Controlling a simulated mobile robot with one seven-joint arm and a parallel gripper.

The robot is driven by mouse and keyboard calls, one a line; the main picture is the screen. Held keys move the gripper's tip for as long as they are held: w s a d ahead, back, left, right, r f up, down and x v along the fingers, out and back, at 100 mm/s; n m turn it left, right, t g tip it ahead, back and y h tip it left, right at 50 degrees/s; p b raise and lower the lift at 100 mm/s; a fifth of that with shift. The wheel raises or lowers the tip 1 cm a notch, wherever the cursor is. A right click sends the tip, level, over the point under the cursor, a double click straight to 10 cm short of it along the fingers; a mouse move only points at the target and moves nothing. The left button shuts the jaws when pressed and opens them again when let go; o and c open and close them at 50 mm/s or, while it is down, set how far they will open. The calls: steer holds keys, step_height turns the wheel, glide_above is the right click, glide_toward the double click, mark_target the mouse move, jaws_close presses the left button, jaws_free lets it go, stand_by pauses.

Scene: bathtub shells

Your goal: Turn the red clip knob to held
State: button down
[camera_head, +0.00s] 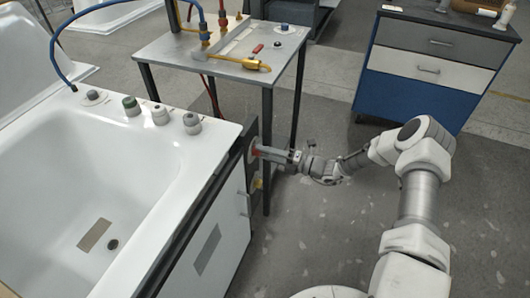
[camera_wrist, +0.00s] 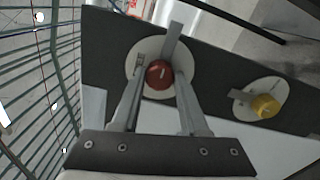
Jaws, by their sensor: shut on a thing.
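The red clip knob (camera_wrist: 159,75) sits on a round white plate (camera_wrist: 134,77) on a dark upright panel. A small pale mark shows on its face. In the head view the knob (camera_head: 256,150) is a small red patch at the panel by the tub's end. My gripper (camera_wrist: 160,80) is shut on the knob, one finger on each side. It also shows in the head view (camera_head: 263,152), reaching in from the right. A grey bar (camera_wrist: 173,42) lies across the plate's upper edge in the wrist view. A small label beside the knob is too small to read.
A yellow knob (camera_wrist: 265,106) on a white plate is to the right of the red one. A white bathtub shell (camera_head: 60,165) lies left. A grey table (camera_head: 215,62) with hoses stands behind. A blue drawer cabinet (camera_head: 420,60) is at back right. Open floor lies between.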

stand_by(0.3)
steer(key=shift+c, duration=2.1)
jaws_free()
steer(key=p+v, duration=0.2)
steer(key=v, duration=1.5)
steer(key=shift+d, duration=0.25)
steer(key=shift+s+r, duration=0.1)
